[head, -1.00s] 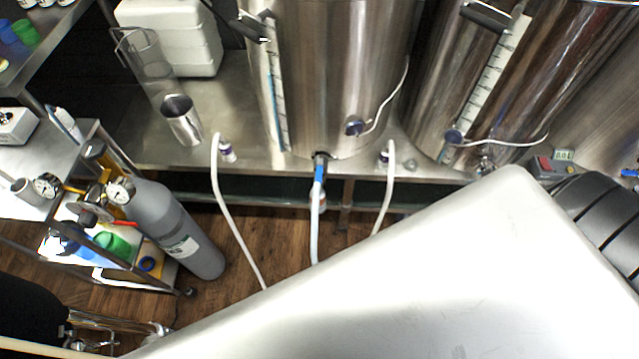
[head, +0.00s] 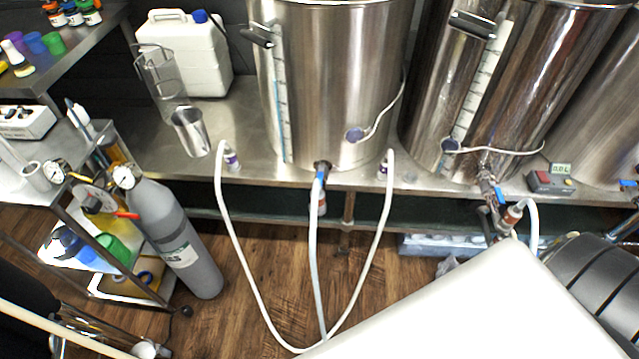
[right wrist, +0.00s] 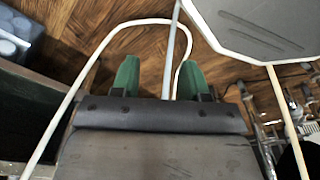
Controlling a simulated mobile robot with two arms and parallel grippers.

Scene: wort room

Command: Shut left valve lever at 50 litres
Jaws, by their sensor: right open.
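The left steel kettle (head: 335,90) stands on the steel bench in the head view. Its sight gauge (head: 279,100) shows a blue column rising to the upper part of the scale; the litre marks are too small to read. Its valve (head: 322,165) is low on the front, with a small blue lever (head: 320,174) pointing down toward the white hose. Whether the lever is open or shut is unclear. My right gripper (right wrist: 160,80) shows only in the right wrist view, its green-tipped fingers apart and empty, with white hoses and wood floor beyond. My left gripper is not in view.
A second kettle (head: 480,100) has its own blue-levered valve at right, beside a small meter (head: 551,179). White hoses (head: 240,270) loop down to the floor. A grey gas cylinder (head: 175,235) and cart stand at left. A pale panel covers the lower right.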

